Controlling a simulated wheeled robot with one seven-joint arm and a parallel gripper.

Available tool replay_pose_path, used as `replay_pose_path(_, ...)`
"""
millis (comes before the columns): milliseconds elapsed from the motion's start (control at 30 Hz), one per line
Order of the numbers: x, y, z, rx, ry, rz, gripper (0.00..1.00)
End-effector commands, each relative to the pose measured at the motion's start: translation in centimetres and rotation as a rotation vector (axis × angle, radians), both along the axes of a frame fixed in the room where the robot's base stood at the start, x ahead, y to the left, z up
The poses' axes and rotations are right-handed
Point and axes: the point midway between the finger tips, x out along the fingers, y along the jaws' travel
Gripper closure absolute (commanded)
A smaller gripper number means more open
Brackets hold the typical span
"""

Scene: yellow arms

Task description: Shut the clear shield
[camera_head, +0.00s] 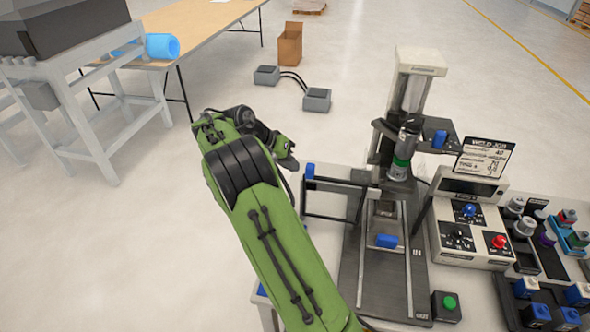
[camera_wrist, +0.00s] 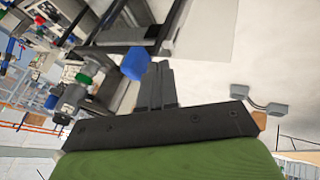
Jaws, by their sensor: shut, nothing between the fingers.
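The clear shield (camera_head: 334,215) is a see-through pane in a dark frame on the left side of the welding station. It stands swung out to the left, away from the front opening. A blue grip (camera_head: 310,170) sits at its outer upper corner; in the wrist view the blue grip (camera_wrist: 135,63) is close to my fingertips. My gripper (camera_head: 290,163) is just left of that grip in the head view, partly hidden by my arm. In the wrist view my gripper (camera_wrist: 158,68) has its fingers together and empty. I cannot tell whether they touch the grip.
The station's column and tool head (camera_head: 405,150) rise behind the shield. A blue block (camera_head: 387,241) lies on the fixture. A control box (camera_head: 466,228) and a green button (camera_head: 449,303) stand to the right. Open floor lies left of the shield.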

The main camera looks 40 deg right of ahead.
Motion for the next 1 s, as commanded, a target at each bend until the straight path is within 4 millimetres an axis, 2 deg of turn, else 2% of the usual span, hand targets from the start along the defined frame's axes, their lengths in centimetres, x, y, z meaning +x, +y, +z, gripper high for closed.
replay_pose_path(133,-0.9,-0.8,-0.1,0.002,0.001,0.002,1.0)
replay_pose_path(467,-1.1,-0.9,0.1,0.002,0.001,0.002,1.0)
replay_pose_path(633,-1.9,-1.6,-0.1,0.001,0.0,0.0,1.0)
replay_pose_path(767,-3.7,-3.2,-0.3,0.001,0.0,-0.003,1.0)
replay_pose_path(1000,-8.4,-7.4,-0.4,0.001,0.0,-0.004,1.0)
